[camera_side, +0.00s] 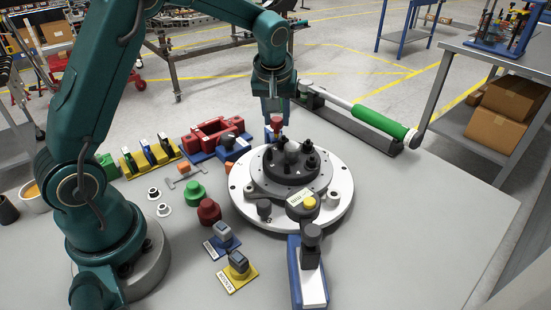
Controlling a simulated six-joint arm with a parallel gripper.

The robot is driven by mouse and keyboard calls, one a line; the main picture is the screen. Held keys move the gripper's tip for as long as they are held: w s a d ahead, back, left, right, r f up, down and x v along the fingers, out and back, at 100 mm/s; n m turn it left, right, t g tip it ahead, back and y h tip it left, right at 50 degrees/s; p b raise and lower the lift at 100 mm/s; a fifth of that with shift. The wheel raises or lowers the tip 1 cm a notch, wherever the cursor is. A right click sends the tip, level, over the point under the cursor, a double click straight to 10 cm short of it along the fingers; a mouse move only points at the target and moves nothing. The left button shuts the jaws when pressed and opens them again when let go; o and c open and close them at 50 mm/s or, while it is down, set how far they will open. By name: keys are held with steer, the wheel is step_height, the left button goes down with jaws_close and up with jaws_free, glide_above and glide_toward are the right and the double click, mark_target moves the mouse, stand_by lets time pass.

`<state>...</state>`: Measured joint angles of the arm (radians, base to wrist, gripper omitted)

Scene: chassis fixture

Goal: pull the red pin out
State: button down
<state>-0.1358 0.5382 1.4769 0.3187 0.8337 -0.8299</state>
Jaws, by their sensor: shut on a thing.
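The red pin (276,119) stands near the back edge of the round chassis fixture (240,200), which has a white base plate and a dark hub. My gripper (275,112) points straight down from above and is shut on the red pin's top. A small blue part (268,134) shows right beside the pin. The pin's lower end is hard to make out, so I cannot tell how deep it sits.
A green-handled torque tool (380,122) lies in a holder at the back right. Red and green knobs (209,210), small labelled blocks (238,266) and a blue-white tool (310,275) stand around the fixture. The table's right side is clear.

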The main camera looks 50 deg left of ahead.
steer(key=shift+r, duration=0.45)
steer(key=c, duration=0.5)
jaws_free()
steer(key=shift+v, duration=2.6)
steer(key=s+d+r+m+t+h, duration=0.15)
steer(key=s+d+r, duration=0.25)
steer(key=s+r, duration=0.4)
steer(key=s+d+f+m, duration=0.1)
steer(key=s+f+m, duration=0.1)
steer(key=s, duration=0.2)
steer(key=s+d+f+m+h, duration=0.1)
steer(key=s+d+f+m, duration=0.1)
steer(key=s+m, duration=0.1)
steer(key=s+d+f+m+t, duration=0.1)
steer(key=s+d+f+m, duration=0.1)
steer(key=s, duration=0.3)
steer(key=shift+s+f+m+h, duration=0.2)
steer(key=shift+f+m+h, duration=0.05)
steer(key=shift+f+h, duration=0.1)
